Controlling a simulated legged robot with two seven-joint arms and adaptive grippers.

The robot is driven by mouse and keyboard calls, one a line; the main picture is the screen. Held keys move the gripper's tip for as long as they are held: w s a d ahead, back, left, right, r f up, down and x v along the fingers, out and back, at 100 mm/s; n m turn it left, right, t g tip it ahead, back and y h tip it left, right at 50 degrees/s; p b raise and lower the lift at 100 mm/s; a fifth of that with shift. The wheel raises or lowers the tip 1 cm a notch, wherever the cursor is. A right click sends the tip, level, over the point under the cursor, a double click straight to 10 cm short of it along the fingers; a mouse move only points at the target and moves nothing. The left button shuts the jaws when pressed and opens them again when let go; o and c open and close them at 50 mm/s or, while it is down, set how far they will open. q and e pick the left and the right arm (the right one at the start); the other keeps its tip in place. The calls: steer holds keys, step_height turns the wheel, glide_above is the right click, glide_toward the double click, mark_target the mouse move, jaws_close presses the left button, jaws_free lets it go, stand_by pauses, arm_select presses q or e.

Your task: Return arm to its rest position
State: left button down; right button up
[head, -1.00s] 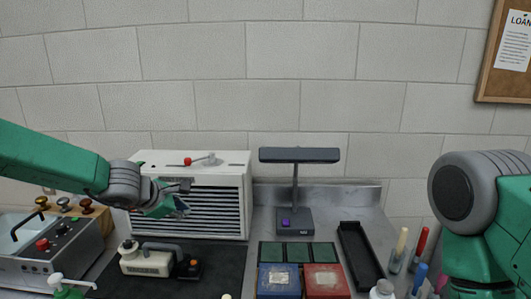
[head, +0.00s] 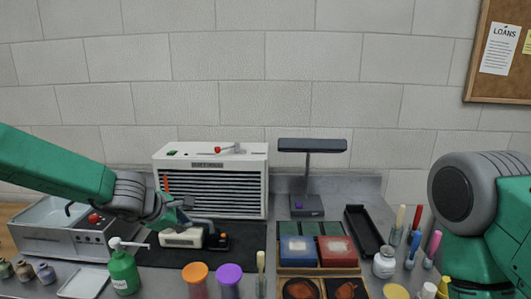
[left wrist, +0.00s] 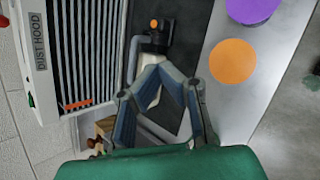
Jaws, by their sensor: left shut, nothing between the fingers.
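My left arm comes in from the left in the head view, green with a grey wrist. Its gripper (head: 180,210) hangs in front of the dust hood's lower front, close to the cream hand tool on the black mat. In the left wrist view the gripper's fingertips (left wrist: 164,72) come together with nothing between them. They overlap part of the cream tool in that view, and I cannot tell the height between them. My right arm (head: 475,215) shows at the right edge; its gripper is out of view.
The white dust hood (head: 212,160) stands behind my left gripper. A cream tool (head: 182,238) lies on a black mat (head: 245,245). A grey machine (head: 60,235), green pump bottle (head: 123,270), orange-lidded jar (head: 196,275) and purple-lidded jar (head: 229,277) are near. A lamp (head: 312,145) stands behind.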

arm_select(q)
steer(key=s+a+f+m+g+y, duration=0.2)
steer(key=s+f+m, duration=0.3)
steer(key=s+f, duration=0.5)
steer(key=s+a+f+m+g+y, duration=0.15)
steer(key=s+f+m, duration=0.25)
steer(key=s+f, duration=0.65)
steer(key=s+a+f+m+g, duration=0.25)
steer(key=s+m, duration=0.35)
steer(key=s, duration=0.7)
steer(key=s+a+f+m+g, duration=0.25)
steer(key=s+m, duration=0.25)
steer(key=s, duration=0.8)
step_height(320, 180, down, 15)
steer(key=w+d+m+t+b, duration=0.1)
steer(key=b, duration=1.5)
steer(key=shift+w+d+f+m, duration=0.15)
steer(key=shift+w+d+m, duration=0.15)
steer(key=shift+w, duration=0.1)
arm_select(e)
step_height(320, 180, down, 16)
steer(key=shift+w+d, duration=0.15)
steer(key=shift+w, duration=0.1)
